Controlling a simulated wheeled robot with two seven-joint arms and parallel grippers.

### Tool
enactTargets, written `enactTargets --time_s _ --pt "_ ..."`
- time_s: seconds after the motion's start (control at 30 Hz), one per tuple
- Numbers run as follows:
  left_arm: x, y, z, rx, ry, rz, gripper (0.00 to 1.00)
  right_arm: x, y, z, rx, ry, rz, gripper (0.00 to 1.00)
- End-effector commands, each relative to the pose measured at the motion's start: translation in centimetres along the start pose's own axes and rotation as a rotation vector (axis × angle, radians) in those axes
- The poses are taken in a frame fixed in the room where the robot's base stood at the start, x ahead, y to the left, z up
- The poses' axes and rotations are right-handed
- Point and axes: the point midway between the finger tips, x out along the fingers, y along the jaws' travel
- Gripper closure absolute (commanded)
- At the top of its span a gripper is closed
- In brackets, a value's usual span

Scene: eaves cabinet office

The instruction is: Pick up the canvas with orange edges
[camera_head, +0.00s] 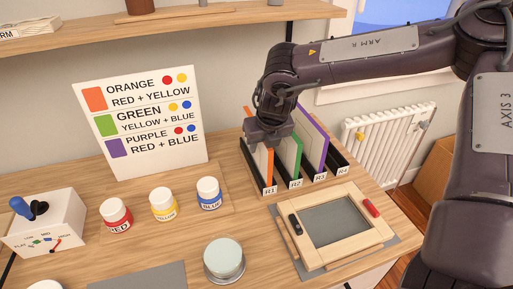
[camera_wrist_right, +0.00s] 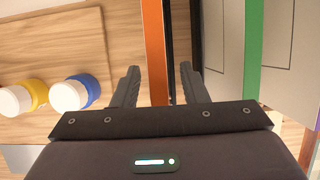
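The canvas with orange edges (camera_head: 270,166) stands upright in slot R1 of the dark rack (camera_head: 258,178). In the right wrist view its orange edge (camera_wrist_right: 154,45) runs between my right gripper's fingers. My right gripper (camera_head: 268,138) is over the top of this canvas. In the right wrist view the right gripper (camera_wrist_right: 158,82) is open, with a finger on each side of the orange edge and gaps beside it. My left gripper is not in view.
The green-edged canvas (camera_head: 291,160) and purple-edged canvas (camera_head: 312,138) stand close to the right in the rack. A wooden frame (camera_head: 348,252) lies in front. Paint jars (camera_head: 163,205) and a colour chart (camera_head: 143,122) are to the left. A shelf (camera_head: 180,28) hangs above.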

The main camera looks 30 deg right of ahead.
Motion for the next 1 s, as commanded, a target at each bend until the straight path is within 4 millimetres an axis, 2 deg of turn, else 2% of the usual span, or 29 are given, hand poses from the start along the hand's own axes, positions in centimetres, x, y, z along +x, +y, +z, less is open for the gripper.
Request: enactTargets --time_s 0.03,0.3,0.73,0.87,1.0 --pt "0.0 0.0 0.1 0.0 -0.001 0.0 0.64 0.0 0.0 0.0 0.0 0.0 0.0 0.67" --pt "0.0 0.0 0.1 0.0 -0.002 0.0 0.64 0.0 0.0 0.0 0.0 0.001 0.0 1.0" --pt "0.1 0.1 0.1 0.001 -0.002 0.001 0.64 -0.7 0.0 0.3 -0.001 -0.001 0.001 1.0" --pt "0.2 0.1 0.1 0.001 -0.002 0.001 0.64 -2.0 0.1 0.9 -0.001 -0.004 0.001 1.0" --pt "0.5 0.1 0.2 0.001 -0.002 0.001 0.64 -4.5 0.1 2.0 -0.002 -0.007 0.0 1.0"
